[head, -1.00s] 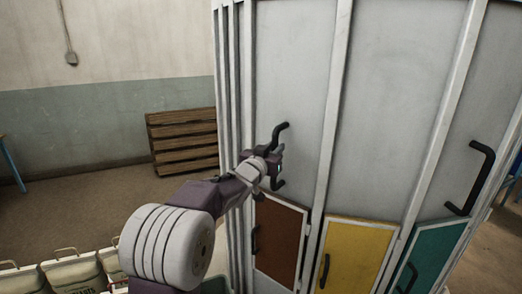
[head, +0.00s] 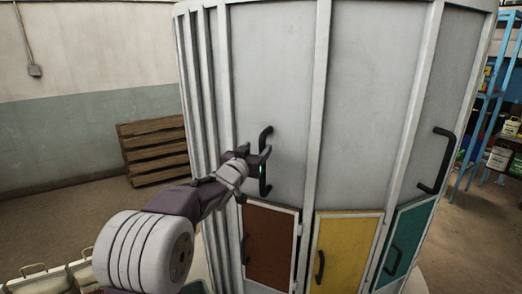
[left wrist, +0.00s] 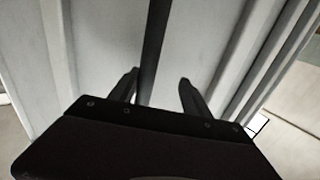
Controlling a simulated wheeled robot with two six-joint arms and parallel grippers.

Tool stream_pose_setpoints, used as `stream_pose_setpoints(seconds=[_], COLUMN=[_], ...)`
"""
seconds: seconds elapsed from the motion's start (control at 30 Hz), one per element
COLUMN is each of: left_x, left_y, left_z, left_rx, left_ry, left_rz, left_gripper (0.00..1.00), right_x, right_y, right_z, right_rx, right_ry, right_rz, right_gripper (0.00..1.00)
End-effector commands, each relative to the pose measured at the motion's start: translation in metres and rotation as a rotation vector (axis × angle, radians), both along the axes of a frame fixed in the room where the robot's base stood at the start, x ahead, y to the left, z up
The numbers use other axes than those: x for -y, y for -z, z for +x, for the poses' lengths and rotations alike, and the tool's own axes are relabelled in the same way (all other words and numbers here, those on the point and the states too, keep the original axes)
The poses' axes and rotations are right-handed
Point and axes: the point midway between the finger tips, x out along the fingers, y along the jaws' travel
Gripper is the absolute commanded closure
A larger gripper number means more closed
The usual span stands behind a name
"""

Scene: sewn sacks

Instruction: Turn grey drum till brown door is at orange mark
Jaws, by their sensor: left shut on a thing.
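The tall grey drum (head: 270,75) fills the middle of the head view. Its low brown door (head: 270,243) with a dark handle faces me, left of the yellow door (head: 345,252) and the teal door (head: 408,242). My left gripper (head: 262,165) is on the upright black handle (head: 265,140) of the grey panel above the brown door. In the left wrist view, the fingers (left wrist: 160,90) stand on either side of the dark handle bar (left wrist: 153,50). I cannot see the orange mark. My right gripper is out of view.
Another black handle (head: 440,162) sticks out of the drum at right. A wooden pallet stack (head: 153,150) stands by the wall. A blue shelf (head: 490,100) with containers is at far right. Floor is open left of the drum.

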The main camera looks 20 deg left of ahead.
Motion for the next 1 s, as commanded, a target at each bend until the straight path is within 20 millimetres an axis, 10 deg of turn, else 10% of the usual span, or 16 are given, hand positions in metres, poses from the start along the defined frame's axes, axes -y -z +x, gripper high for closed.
stream_pose_setpoints(seconds=[0.77,1.0], left_x=[-0.001,-0.004], left_y=[0.004,0.005], left_z=[-0.001,-0.034], left_rx=[-0.007,-0.005], left_ry=[-0.002,-0.004], left_rz=[0.002,0.002], left_gripper=[0.59,0.59], right_x=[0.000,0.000], right_y=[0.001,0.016], right_z=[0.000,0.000], right_rx=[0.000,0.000], right_ry=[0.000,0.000], right_rz=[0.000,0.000], right_gripper=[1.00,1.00])
